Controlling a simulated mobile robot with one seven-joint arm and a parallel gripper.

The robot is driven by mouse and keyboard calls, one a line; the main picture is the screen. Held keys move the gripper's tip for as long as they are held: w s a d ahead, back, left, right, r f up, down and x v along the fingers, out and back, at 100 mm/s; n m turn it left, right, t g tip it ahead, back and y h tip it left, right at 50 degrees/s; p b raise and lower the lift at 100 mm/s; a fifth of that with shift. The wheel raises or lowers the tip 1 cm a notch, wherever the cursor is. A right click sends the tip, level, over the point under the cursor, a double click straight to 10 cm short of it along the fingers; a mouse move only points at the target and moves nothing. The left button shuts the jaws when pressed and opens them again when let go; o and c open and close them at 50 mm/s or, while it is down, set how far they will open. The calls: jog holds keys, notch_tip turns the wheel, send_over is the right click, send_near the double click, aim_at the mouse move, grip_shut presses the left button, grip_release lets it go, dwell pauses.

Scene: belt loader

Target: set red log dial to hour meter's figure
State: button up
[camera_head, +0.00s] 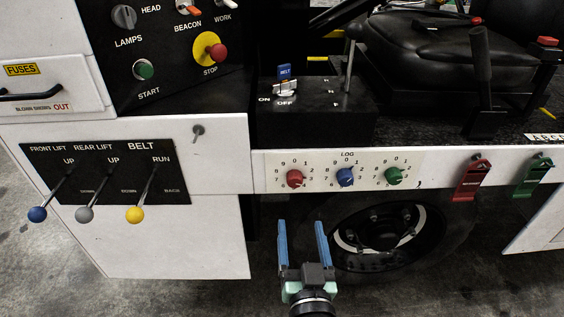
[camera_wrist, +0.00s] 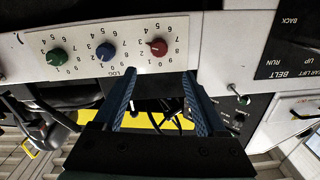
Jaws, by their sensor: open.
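The red log dial (camera_head: 294,178) is the leftmost of three round knobs on the white LOG plate (camera_head: 345,157) in the head view. In the wrist view the picture is turned over, and the red dial (camera_wrist: 158,47) is the rightmost knob, with a pale pointer mark. I cannot read which figure it points to. My gripper (camera_head: 301,224) is open and empty, below the plate in the head view. Its two blue fingers also show in the wrist view (camera_wrist: 159,77), apart from the dial. I cannot make out an hour meter in either view.
A blue dial (camera_head: 345,177) and a green dial (camera_head: 393,176) sit right of the red one. Lever knobs such as the yellow one (camera_head: 135,214) stand out at left. Red (camera_head: 472,181) and green (camera_head: 532,176) latches hang at right. A wheel (camera_head: 385,235) is below.

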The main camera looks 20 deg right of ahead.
aim_at(295, 184)
jog(key=b+x, duration=0.1)
jog(key=x, duration=1.1)
jog(key=shift+w+d, duration=0.2)
jog(key=shift+w, duration=0.2)
grip_shut()
